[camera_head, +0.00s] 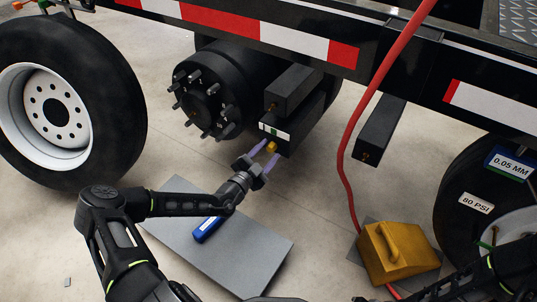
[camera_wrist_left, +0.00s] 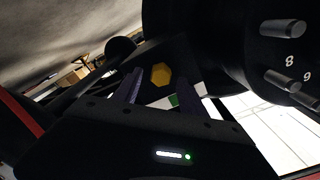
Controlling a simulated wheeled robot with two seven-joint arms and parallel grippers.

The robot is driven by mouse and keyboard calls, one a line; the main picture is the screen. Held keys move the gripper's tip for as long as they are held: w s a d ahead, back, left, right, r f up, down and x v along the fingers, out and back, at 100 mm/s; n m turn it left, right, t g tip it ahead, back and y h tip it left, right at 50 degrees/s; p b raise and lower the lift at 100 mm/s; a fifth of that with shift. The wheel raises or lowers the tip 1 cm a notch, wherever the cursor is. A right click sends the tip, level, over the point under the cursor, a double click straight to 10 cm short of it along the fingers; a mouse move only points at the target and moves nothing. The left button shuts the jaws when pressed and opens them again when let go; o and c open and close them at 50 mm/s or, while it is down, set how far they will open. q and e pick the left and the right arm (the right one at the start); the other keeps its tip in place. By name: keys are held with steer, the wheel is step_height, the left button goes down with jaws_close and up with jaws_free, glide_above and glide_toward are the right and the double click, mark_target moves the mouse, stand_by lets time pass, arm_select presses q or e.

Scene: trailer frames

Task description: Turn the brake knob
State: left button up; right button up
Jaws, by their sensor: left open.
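The brake knob is a small yellow hexagonal piece (camera_head: 271,147) on the front of a black box below the trailer rail, just under a white and green label. It also shows in the left wrist view (camera_wrist_left: 161,74), between the two fingers. My left gripper (camera_head: 267,152) is open, with its purple fingertips on either side of the knob. Whether the fingers touch the knob cannot be told. My left gripper also shows in the wrist view (camera_wrist_left: 163,90). My right arm enters at the lower right, but its gripper is not visible.
A black wheel hub with studs (camera_head: 204,97) is left of the box. A detached wheel (camera_head: 122,105) stands at the left. A grey plate (camera_head: 262,250) holding a blue object (camera_head: 206,229) lies below. A red hose (camera_head: 346,150) hangs right, near a yellow wheel chock (camera_head: 399,253).

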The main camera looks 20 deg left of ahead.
arm_select(q)
steer(key=shift+w+d, duration=0.1)
steer(key=shift+w, duration=0.3)
steer(key=shift+c, duration=0.6)
jaws_close()
